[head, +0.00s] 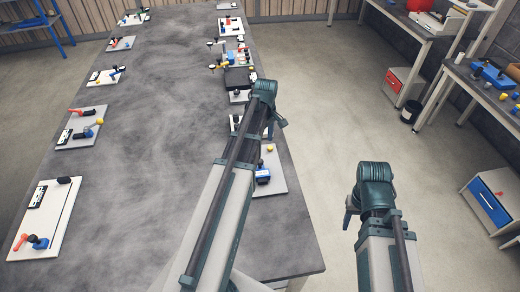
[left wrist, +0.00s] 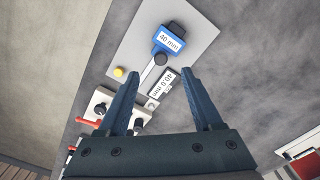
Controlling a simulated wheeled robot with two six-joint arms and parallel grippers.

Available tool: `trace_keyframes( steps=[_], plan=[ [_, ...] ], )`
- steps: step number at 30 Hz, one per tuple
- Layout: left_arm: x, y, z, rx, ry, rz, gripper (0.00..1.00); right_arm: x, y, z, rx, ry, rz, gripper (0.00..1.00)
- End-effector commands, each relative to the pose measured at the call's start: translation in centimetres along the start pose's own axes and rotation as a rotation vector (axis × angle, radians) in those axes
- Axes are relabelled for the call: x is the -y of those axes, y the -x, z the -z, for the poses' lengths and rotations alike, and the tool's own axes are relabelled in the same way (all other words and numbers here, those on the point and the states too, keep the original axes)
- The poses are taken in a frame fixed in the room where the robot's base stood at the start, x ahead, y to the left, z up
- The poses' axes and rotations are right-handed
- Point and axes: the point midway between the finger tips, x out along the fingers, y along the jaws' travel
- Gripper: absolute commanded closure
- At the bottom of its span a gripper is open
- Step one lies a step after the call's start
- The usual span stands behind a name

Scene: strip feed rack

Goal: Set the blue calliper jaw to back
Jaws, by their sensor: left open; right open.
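The blue calliper jaw (left wrist: 168,42) is a blue block labelled "40 mm" with a black part behind it, on a light plate (left wrist: 135,42). Below it in the left wrist view are a round dark knob (left wrist: 161,59) and a white label reading "40.0 mm" (left wrist: 167,84). In the head view the blue jaw (head: 263,175) sits at the table's right edge, partly beside my left arm. My left gripper (left wrist: 160,75) is open and empty, its fingertips pointing toward the label and jaw. My right gripper (head: 349,214) is open, away from the table, mostly hidden by its wrist.
A yellow knob (left wrist: 119,72) stands on the plate's edge. A neighbouring fixture with a red handle (left wrist: 89,123) lies near the left finger. More fixtures line both sides of the grey table (head: 140,150); its middle is clear. Side benches (head: 455,75) stand at the right.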

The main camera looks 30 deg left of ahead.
Motion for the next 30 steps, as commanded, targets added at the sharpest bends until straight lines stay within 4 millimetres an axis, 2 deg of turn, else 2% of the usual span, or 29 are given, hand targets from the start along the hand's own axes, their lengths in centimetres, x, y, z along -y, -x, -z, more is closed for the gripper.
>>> trace_keyframes(
  steps=[1, 3, 14, 20, 30],
  plan=[
    [-0.1, 0.8, 1.2, 0.002, 0.045, -0.002, 0.33, -0.1, 0.8, -0.1, 0.0, 0.0, 0.0, 0.5],
    [0.0, 0.9, 2.0, 0.003, 0.085, -0.005, 0.33, -0.1, 0.9, -0.1, 0.0, -0.001, 0.0, 0.5],
    [0.1, 0.1, 2.1, 0.003, 0.101, -0.006, 0.33, 0.0, 0.1, 0.0, 0.0, 0.0, 0.0, 0.5],
    [0.0, -1.8, 2.1, 0.003, 0.099, -0.005, 0.33, 0.1, -1.8, 0.1, 0.0, 0.004, -0.001, 0.5],
    [0.0, -6.6, 2.0, 0.003, 0.098, -0.005, 0.33, 0.6, -6.5, 0.4, 0.0, 0.01, -0.002, 0.5]
  ],
)
